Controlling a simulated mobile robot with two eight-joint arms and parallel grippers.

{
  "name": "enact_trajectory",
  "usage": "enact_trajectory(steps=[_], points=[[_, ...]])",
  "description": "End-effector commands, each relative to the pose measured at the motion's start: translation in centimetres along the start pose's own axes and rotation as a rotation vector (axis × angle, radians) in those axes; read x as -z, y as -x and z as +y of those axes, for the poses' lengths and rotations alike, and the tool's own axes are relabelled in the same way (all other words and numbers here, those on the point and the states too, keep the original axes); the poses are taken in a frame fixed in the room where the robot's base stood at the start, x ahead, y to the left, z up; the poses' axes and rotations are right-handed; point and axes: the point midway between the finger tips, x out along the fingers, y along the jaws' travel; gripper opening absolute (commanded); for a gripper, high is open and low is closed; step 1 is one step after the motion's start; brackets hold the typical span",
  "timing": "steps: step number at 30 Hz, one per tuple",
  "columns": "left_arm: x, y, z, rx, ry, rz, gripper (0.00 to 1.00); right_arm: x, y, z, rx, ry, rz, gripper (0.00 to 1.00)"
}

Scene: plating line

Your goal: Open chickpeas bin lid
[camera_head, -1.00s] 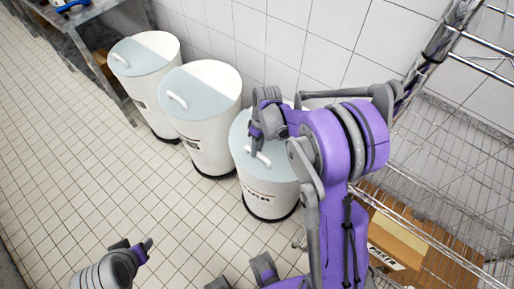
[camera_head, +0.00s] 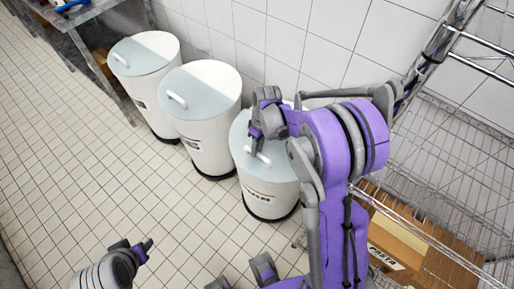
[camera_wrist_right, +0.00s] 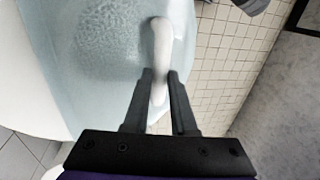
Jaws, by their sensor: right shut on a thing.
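Three white round bins with pale blue half lids stand along the wall. My right gripper (camera_head: 257,150) is at the right bin (camera_head: 270,197), shut on the white lid handle (camera_head: 265,159). The wrist view shows the handle (camera_wrist_right: 161,40) between the two fingers of the right gripper (camera_wrist_right: 160,80), over the pale blue lid (camera_wrist_right: 95,60). That lid looks closed and is partly hidden by my arm. The bin's front label is too blurred to read. My left gripper (camera_head: 146,246) is at the lower left over the floor, away from the bins; its jaw opening is unclear.
The middle bin (camera_head: 205,140) and left bin (camera_head: 150,92) have closed lids. A wire rack (camera_head: 450,150) with a cardboard box (camera_head: 395,245) stands at the right. A metal table (camera_head: 75,25) is at the upper left. The tiled floor (camera_head: 70,170) at left is clear.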

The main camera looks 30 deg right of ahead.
Motion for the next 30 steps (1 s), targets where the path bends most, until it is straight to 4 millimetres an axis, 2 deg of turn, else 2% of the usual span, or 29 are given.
enact_trajectory(steps=[5, 8, 21, 27, 30], points=[[-0.1, -0.1, 0.0, 0.0, 0.0, -0.001, 0.5, 0.0, 0.2, 1.0, 0.0, -0.002, 0.0, 0.0], [-0.3, -0.3, 0.0, 0.0, 0.0, -0.002, 0.5, 0.0, 0.5, 2.6, 0.0, -0.004, 0.001, 0.0], [-0.9, -1.2, 0.0, 0.0, 0.0, -0.006, 0.5, 0.0, 2.6, 13.2, 0.0, -0.004, 0.001, 0.0], [-1.0, -1.3, 0.0, 0.0, 0.0, -0.006, 0.5, 0.0, 3.2, 16.2, -0.001, -0.001, 0.001, 0.0], [-1.0, -1.4, 0.0, 0.0, 0.0, -0.007, 0.5, 0.1, 3.4, 16.9, 0.0, -0.001, 0.001, 0.0]])
